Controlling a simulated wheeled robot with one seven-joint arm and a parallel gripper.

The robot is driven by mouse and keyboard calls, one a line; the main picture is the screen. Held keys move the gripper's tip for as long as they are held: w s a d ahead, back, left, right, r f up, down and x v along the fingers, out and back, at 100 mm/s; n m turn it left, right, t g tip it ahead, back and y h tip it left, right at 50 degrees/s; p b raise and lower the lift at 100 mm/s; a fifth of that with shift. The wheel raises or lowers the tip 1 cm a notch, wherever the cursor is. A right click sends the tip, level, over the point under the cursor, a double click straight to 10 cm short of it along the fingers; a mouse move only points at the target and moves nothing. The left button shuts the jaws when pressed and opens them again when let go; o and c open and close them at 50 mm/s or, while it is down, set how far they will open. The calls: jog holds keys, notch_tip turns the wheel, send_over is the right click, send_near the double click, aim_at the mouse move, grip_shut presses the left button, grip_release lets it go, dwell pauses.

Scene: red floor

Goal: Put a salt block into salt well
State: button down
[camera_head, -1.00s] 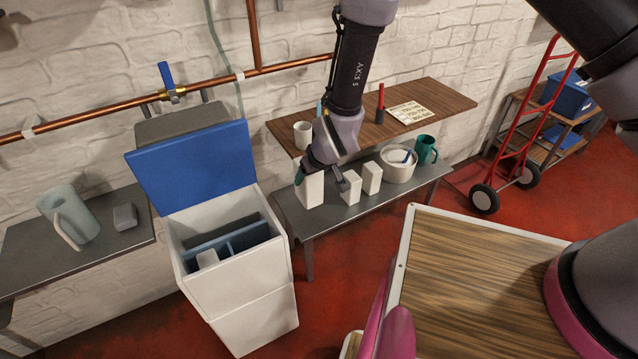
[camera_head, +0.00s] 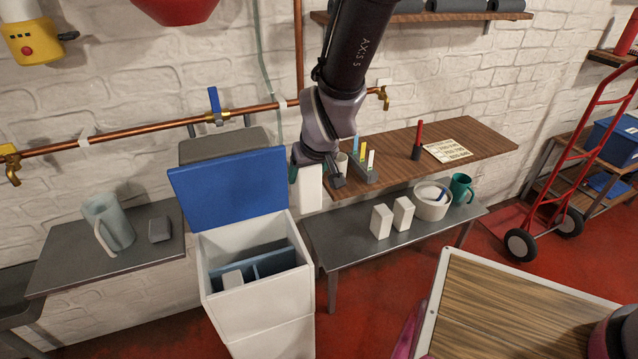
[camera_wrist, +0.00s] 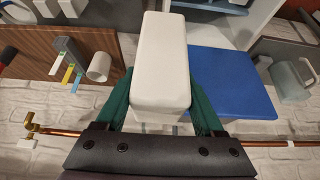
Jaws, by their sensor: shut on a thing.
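My gripper (camera_head: 316,176) is shut on a white salt block (camera_head: 308,190) and holds it upright above the left end of the low grey bench. In the wrist view the held block (camera_wrist: 161,62) fills the middle, between the green fingers of the gripper (camera_wrist: 163,98). The white bin (camera_head: 262,310) with its blue lid (camera_head: 229,190) raised stands just left of and below the gripper. Two more white blocks (camera_head: 381,221) (camera_head: 403,213) stand on the bench.
The low grey bench (camera_head: 340,250) also carries a white bowl (camera_head: 432,201) and a teal mug (camera_head: 461,187). A wooden shelf (camera_head: 470,150) is behind it. A copper pipe (camera_head: 150,127) crosses the wall. A grey table (camera_head: 75,262) with a pale jug (camera_head: 109,222) is at left.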

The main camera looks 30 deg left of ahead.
jog(key=s+a+r, duration=0.5)
jog(key=s+r, duration=0.1)
jog(key=r, duration=0.5)
jog(key=shift+s+a, duration=0.15)
jog(key=shift+a, duration=0.25)
jog(key=shift+a+f, duration=0.1)
jog(key=shift+a, duration=0.05)
jog(key=shift+w+a, duration=0.2)
jog(key=shift+w, duration=0.1)
